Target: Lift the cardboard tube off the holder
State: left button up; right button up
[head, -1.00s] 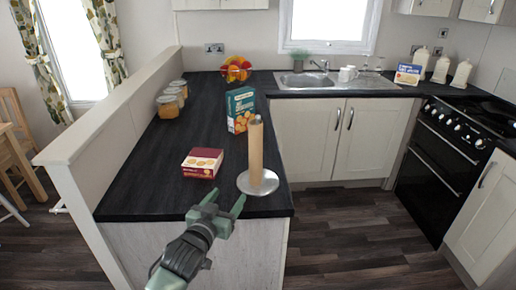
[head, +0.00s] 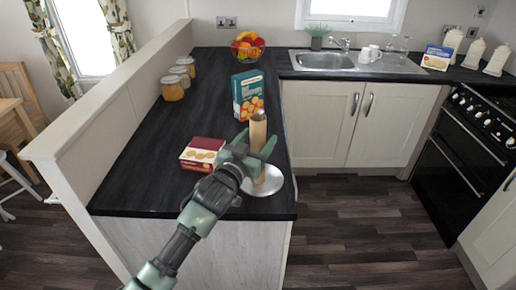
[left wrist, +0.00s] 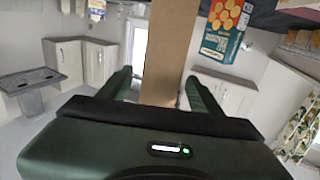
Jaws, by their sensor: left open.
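The brown cardboard tube (head: 258,130) stands upright on the holder, whose round silver base (head: 268,186) rests on the dark counter near its front edge. My left gripper (head: 263,156) is open, with its fingers reaching to either side of the tube at about mid-height. The green fingers hide part of the tube in the head view. In the left wrist view the tube (left wrist: 170,50) runs between the two spread fingers, with a gap visible on the left side. My right gripper is not in view.
A red biscuit box (head: 202,154) lies just left of the holder. A teal box (head: 248,95) stands behind the tube. Several jars (head: 173,88) line the low wall at left, and a fruit bowl (head: 247,46) is at the back. Floor is open to the right.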

pick_arm(q)
jog(key=x, duration=0.2)
jog(key=shift+w+d, duration=0.15)
jog(key=shift+w, duration=0.15)
jog(key=shift+w+f, duration=0.1)
jog(key=shift+w, duration=0.05)
jog(key=shift+c, duration=0.8)
jog(key=c, duration=1.2)
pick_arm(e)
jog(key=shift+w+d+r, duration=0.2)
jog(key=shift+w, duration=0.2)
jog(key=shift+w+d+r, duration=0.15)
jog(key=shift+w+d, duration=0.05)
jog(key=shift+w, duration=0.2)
